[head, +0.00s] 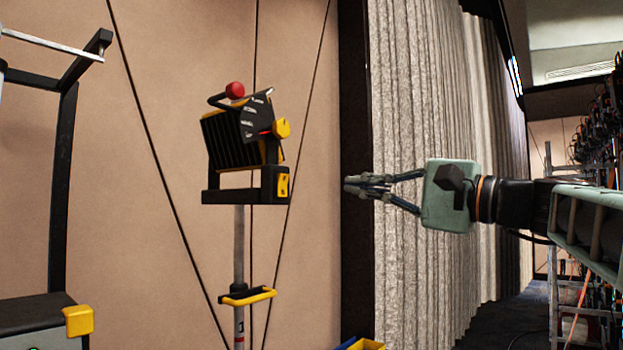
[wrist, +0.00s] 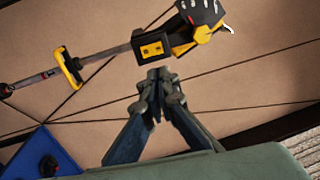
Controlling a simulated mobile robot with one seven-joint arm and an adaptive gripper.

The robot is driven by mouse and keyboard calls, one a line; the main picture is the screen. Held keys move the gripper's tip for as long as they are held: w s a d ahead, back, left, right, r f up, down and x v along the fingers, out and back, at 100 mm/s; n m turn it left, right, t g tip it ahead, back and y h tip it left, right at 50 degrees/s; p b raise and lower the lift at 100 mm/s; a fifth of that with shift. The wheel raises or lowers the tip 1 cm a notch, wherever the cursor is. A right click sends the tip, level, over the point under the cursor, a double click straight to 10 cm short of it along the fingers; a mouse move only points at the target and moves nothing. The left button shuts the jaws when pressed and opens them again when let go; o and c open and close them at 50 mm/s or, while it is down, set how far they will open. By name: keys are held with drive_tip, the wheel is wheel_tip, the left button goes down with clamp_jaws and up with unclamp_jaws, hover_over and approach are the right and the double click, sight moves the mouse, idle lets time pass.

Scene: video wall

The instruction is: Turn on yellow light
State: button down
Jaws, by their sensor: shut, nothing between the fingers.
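A black and yellow work light (head: 240,145) stands on a grey pole left of centre in the head view. It has a ribbed black body, a red knob (head: 235,90) on top and a yellow knob (head: 282,128) at its right side. The light also shows at the top of the wrist view (wrist: 152,48), partly cut off. My gripper (head: 352,185) is shut and empty, to the right of the light and apart from it. Its closed fingertips (wrist: 156,76) show in the wrist view below the light. Whether the lamp is lit cannot be told.
A yellow clamp handle (head: 248,297) is on the pole (head: 239,245). A black frame (head: 62,170) stands at the left. A grey pleated curtain (head: 420,130) hangs behind my arm. A blue case (wrist: 42,158) is at lower left in the wrist view. Space between gripper and light is clear.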

drive_tip(key=shift+s+a, duration=0.1)
drive_tip(key=p, duration=0.5)
approach(284, 176)
drive_tip(key=x, duration=0.5)
drive_tip(key=shift+r, duration=0.1)
drive_tip(key=shift+p+x, duration=0.45)
drive_tip(key=shift+x, duration=0.5)
